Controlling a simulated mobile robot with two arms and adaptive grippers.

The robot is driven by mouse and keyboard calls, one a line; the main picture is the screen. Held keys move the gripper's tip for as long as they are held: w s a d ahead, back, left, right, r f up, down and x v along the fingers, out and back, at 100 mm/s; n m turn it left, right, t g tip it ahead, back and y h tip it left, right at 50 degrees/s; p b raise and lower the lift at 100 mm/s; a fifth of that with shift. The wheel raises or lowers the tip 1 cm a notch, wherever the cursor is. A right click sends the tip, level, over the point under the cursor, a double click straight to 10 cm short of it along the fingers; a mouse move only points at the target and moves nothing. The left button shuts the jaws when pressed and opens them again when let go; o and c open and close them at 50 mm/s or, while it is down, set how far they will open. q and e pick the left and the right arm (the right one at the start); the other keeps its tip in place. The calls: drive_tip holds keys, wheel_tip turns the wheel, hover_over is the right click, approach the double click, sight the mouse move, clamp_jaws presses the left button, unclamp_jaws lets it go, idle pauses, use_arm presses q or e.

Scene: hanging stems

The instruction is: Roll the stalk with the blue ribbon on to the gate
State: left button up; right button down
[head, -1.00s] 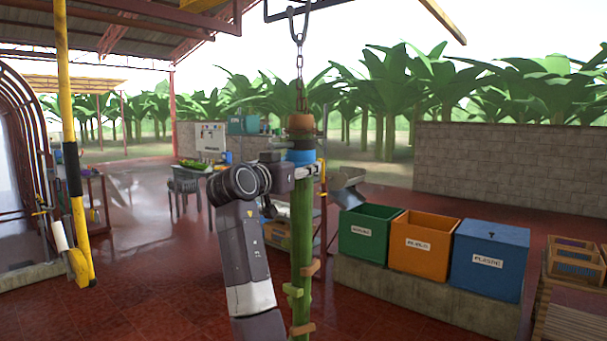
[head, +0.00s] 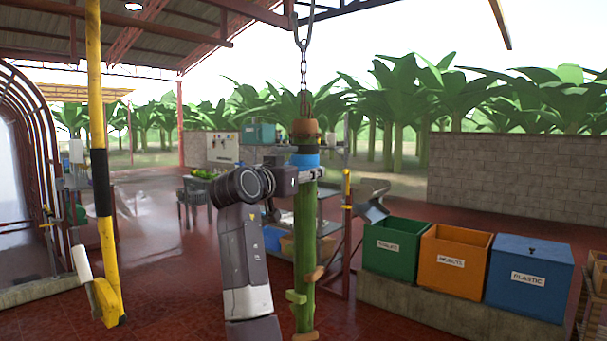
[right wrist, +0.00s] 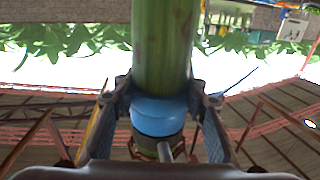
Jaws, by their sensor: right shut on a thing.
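The green stalk (head: 304,240) hangs upright from a chain (head: 303,75), with an orange-brown collar at its top and small stubs near its lower end. The blue ribbon (head: 305,160) wraps it just below the collar. My right gripper (head: 312,174) is shut on the stalk near the ribbon. In the right wrist view the two fingers of my right gripper (right wrist: 160,95) lie on either side of the stalk (right wrist: 163,45), beside the blue ribbon (right wrist: 158,115). My left gripper is not in view. I cannot tell for certain which structure is the gate.
A yellow-and-black post (head: 101,180) stands at left, near a curved ribbed arch (head: 38,140). Green (head: 391,250), orange (head: 452,262) and blue (head: 528,278) bins stand on a block ledge at right. Shelving stands behind the stalk. Red floor is open between post and stalk.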

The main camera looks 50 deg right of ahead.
drive_tip(key=shift+s, duration=0.1)
drive_tip(key=c, duration=1.1)
unclamp_jaws()
drive_tip(key=shift+c, duration=0.2)
drive_tip(key=s+a, duration=0.2)
drive_tip(key=a, duration=0.9)
drive_tip(key=shift+s+a, duration=0.2)
drive_tip(key=shift+a, duration=0.15)
